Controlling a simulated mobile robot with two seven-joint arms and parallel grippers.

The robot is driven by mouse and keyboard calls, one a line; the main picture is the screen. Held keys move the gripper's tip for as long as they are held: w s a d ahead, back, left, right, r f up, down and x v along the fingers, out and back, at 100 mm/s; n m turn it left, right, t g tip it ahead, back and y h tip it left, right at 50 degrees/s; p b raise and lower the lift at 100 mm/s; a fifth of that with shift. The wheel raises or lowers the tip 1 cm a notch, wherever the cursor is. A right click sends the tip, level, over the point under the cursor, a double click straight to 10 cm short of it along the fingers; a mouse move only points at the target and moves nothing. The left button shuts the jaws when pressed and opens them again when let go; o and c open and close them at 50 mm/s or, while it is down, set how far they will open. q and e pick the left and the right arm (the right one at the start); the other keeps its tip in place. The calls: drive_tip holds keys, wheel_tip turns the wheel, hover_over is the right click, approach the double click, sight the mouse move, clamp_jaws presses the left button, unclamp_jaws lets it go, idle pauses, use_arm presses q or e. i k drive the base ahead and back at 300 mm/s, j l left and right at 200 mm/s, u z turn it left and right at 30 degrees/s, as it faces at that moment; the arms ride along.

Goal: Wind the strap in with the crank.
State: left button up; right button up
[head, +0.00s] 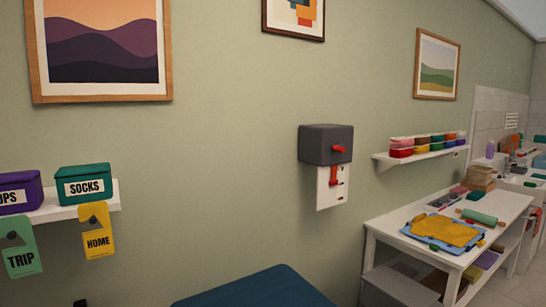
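A dark grey box (325,144) is fixed to the green wall right of the middle in the head view. A red knob (338,149) sticks out of its front. Below the box is a white plate (326,202) with a red upright part (335,176) that could be a crank arm; I cannot tell how the red pieces connect. I cannot make out a strap. Neither of my grippers is in view.
At left a white shelf (62,210) holds a purple box (20,192) and a green SOCKS box (83,185); TRIP and HOME tags hang from it. A dark blue surface (255,290) lies below. A cluttered white table (385,235) stands at right.

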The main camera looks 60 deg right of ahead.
sight(341, 148)
drive_tip(key=z, duration=2.15)
